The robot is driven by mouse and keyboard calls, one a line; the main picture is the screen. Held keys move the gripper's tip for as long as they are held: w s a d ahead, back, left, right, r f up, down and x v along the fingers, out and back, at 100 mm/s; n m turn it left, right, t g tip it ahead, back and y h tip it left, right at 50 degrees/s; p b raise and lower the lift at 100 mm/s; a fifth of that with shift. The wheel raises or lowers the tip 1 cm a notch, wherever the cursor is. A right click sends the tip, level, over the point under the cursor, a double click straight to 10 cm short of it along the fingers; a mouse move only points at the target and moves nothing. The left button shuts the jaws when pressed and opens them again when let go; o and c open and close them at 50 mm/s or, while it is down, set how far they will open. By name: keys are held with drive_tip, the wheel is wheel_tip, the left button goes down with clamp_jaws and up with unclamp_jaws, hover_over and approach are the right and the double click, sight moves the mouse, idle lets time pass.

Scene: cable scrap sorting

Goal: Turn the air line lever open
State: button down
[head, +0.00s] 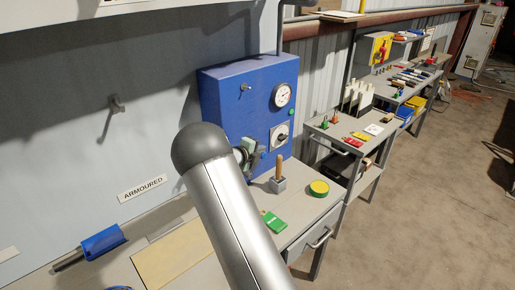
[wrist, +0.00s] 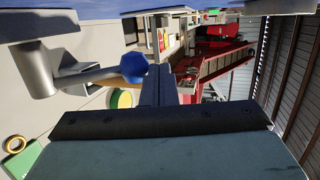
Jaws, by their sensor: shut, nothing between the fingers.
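In the wrist view a grey metal lever reaches right from a round grey post to a blue grip (wrist: 133,67); I take it for the air line lever. My gripper (wrist: 158,72) has its two dark fingers shut together, with nothing between them. The blue grip is just left of the fingertips; I cannot tell whether they touch. In the head view my gripper (head: 246,154) is at the lower front of a blue cabinet (head: 225,100), partly hidden by my arm. I cannot make out the lever clearly in the head view.
The cabinet carries a gauge (head: 283,95) and a dark rotary switch (head: 282,135). A wooden-handled tool (head: 279,172), a yellow-green roll (head: 319,188) and a green block (head: 274,222) stand on the bench nearby. A grey wall fitting (head: 117,105) is at left. Open floor lies right.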

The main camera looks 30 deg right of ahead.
drive_tip(key=shift+w+d+f, duration=0.15)
drive_tip(key=shift+d+f, duration=0.25)
drive_tip(key=shift+d, duration=0.25)
drive_tip(key=shift+w+d+f, duration=0.1)
drive_tip(key=shift+d+f, duration=0.25)
drive_tip(key=shift+d, duration=0.25)
drive_tip(key=shift+r, duration=0.1)
drive_tip(key=shift+a+r+p, duration=0.1)
drive_tip(key=shift+r+p, duration=0.2)
drive_tip(key=shift+p, duration=0.25)
drive_tip(key=s+a+r, duration=0.2)
drive_tip(key=r, duration=0.3)
drive_tip(key=s+a+r, duration=0.2)
drive_tip(key=a+r, duration=0.1)
drive_tip(key=r, duration=0.3)
drive_tip(key=shift+a+r+p, duration=0.2)
drive_tip(key=shift+a+p, duration=0.05)
drive_tip(key=shift+p, duration=0.2)
